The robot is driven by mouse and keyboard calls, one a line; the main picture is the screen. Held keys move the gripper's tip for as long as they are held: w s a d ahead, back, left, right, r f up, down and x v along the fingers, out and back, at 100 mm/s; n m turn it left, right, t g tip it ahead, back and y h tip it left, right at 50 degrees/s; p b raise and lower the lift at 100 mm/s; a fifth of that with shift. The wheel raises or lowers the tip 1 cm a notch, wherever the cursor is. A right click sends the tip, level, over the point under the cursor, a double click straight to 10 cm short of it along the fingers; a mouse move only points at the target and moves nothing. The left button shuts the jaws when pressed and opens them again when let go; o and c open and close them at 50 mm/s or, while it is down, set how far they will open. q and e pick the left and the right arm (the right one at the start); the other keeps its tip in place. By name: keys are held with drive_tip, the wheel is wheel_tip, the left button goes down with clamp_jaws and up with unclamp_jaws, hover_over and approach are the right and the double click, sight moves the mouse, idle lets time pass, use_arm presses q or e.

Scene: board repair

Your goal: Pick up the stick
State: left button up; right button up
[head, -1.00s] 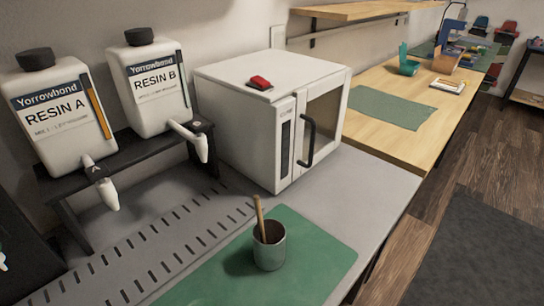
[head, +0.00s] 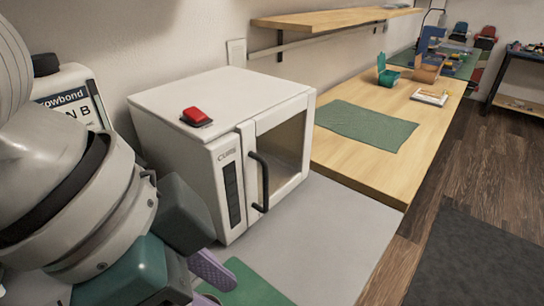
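The stick and the grey cup it stood in are not visible now; my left arm covers the lower left of the head view. My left gripper (head: 212,281) is at the bottom edge, over the green mat (head: 258,287). Parts of its purple fingers show, but the tips are partly cut off, so I cannot tell whether it is open or shut or holds anything. My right gripper is out of view.
A white oven (head: 190,135) with a black handle stands right beside my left arm, a red object (head: 196,116) on top. A resin B bottle (head: 80,92) is partly hidden behind the arm. The grey bench (head: 330,235) right of the oven is clear. A wooden table (head: 350,165) lies beyond.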

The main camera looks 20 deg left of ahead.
use_arm(q)
drive_tip(key=w+a+f+m+g+y+b, duration=0.1)
drive_tip(key=a+m+b, duration=0.1)
drive_tip(key=a+b, duration=0.1)
drive_tip(key=w+a+f+m+g+y+b, duration=0.1)
drive_tip(key=w+a+m+b, duration=0.1)
drive_tip(key=b, duration=0.3)
drive_tip(key=w+a+f+m+g+y+b, duration=0.1)
drive_tip(key=a+m+b, duration=0.1)
drive_tip(key=a+b, duration=0.2)
drive_tip(key=shift+w+a+f+b, duration=0.25)
drive_tip(key=shift+a+f+b, duration=0.1)
drive_tip(key=shift+b, duration=0.1)
drive_tip(key=shift+g, duration=0.3)
wheel_tip(320, 180, down, 9)
drive_tip(key=b, duration=0.4)
drive_tip(key=shift+d, duration=0.15)
drive_tip(key=shift+c, duration=0.2)
clamp_jaws()
